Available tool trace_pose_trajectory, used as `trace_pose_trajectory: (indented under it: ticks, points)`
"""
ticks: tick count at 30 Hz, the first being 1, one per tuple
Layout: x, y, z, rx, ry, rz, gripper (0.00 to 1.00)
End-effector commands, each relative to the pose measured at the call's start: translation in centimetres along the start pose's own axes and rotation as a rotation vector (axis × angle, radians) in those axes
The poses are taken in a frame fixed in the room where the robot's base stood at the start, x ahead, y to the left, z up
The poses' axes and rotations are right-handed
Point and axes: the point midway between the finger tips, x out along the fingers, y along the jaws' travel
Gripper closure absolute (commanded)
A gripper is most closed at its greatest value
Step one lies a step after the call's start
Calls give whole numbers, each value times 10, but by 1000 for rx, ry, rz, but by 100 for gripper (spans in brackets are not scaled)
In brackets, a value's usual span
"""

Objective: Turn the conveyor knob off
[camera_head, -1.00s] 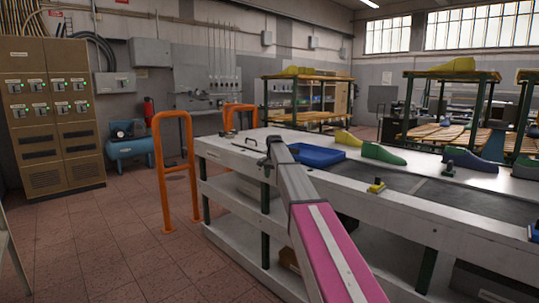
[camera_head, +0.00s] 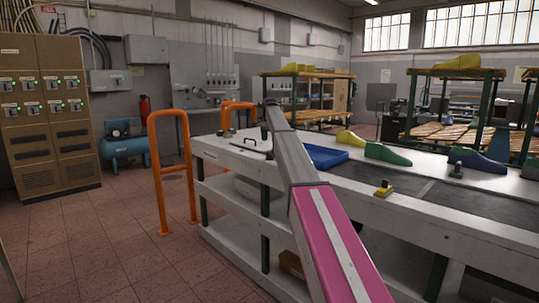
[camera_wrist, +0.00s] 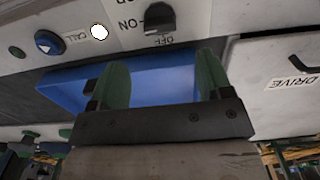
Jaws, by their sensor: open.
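The dark knob (camera_wrist: 160,18) shows at the top of the wrist view, on a pale panel with ON and OFF labels appearing upside down. OFF is just below the knob in the picture and ON is to its left. I cannot tell which setting it points to. My gripper (camera_wrist: 161,62) is open, with its two green-padded fingers apart and nothing between them. Its fingertips appear just below the knob in the picture, apart from it. In the head view my arm reaches over the conveyor bench (camera_head: 225,150); the knob cannot be made out there.
A blue tray (camera_wrist: 165,85) lies behind the fingers in the wrist view. A blue button (camera_wrist: 47,43), a white round one (camera_wrist: 98,32) and a DRIVE cover (camera_wrist: 285,85) are near. Shoe lasts (camera_head: 388,154) stand along the belt. Orange rails (camera_head: 155,170) stand left of the bench.

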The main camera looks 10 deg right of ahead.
Motion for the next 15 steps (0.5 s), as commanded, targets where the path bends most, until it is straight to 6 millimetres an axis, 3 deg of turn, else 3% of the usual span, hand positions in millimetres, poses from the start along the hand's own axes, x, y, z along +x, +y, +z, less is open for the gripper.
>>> trace_pose_trajectory:
  ticks: [9, 15]
  points:
    - [57, 1, 1, -1, -1, 2, 28]
    - [81, 0, 0, -1, 0, 1, 28]
